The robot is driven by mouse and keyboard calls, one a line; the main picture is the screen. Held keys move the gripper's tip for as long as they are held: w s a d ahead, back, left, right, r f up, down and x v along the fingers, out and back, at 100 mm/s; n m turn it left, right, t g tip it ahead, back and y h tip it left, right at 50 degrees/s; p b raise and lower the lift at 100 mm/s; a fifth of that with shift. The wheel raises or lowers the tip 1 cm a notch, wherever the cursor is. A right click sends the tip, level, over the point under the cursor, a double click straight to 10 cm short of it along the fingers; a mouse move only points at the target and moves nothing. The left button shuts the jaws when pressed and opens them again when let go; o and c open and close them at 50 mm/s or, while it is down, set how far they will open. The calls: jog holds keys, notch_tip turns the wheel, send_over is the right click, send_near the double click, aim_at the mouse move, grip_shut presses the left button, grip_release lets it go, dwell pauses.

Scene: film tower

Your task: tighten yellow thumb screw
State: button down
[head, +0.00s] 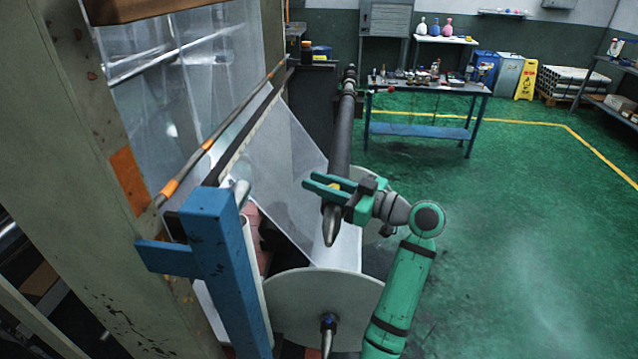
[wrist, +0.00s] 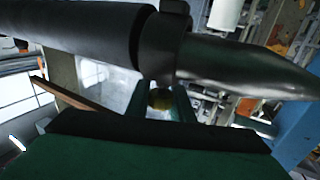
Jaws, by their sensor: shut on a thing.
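The yellow thumb screw (wrist: 160,99) shows in the wrist view between the two fingers of my gripper (wrist: 168,103), just below the dark shaft (wrist: 200,55) with its pointed end. The fingers are closed on it. In the head view my green gripper (head: 325,186) reaches in from the right at the near end of the dark shaft (head: 341,135). A small bit of yellow (head: 335,187) shows between the fingers there; most of the screw is hidden by them. How deep the screw sits cannot be told.
A blue post (head: 222,265) stands left of the shaft. A large pale disc (head: 325,310) lies below, with clear film (head: 285,160) running down to it. A workbench (head: 425,88) with small items stands at the back. The green floor at right is clear.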

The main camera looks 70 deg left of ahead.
jog(key=shift+w+a+r+m+t+y, duration=0.15)
jog(key=shift+w+m+t+y, duration=0.2)
jog(key=shift+m+t+y, duration=0.8)
jog(key=shift+w+a+f+m+t+y, duration=0.15)
jog(key=shift+w+m+t+y, duration=0.25)
jog(key=shift+m+t, duration=1.5)
jog(key=shift+w+a+r+m+t+y, duration=0.15)
jog(key=shift+w+m+t+y, duration=0.4)
jog(key=shift+t, duration=1.8)
jog(key=shift+s, duration=0.2)
jog(key=c, duration=1.5)
grip_release()
jog(key=shift+c, duration=0.2)
jog(key=d, duration=1)
jog(key=shift+w+d, duration=0.25)
jog(key=shift+d, duration=0.15)
jog(key=shift+f, duration=0.25)
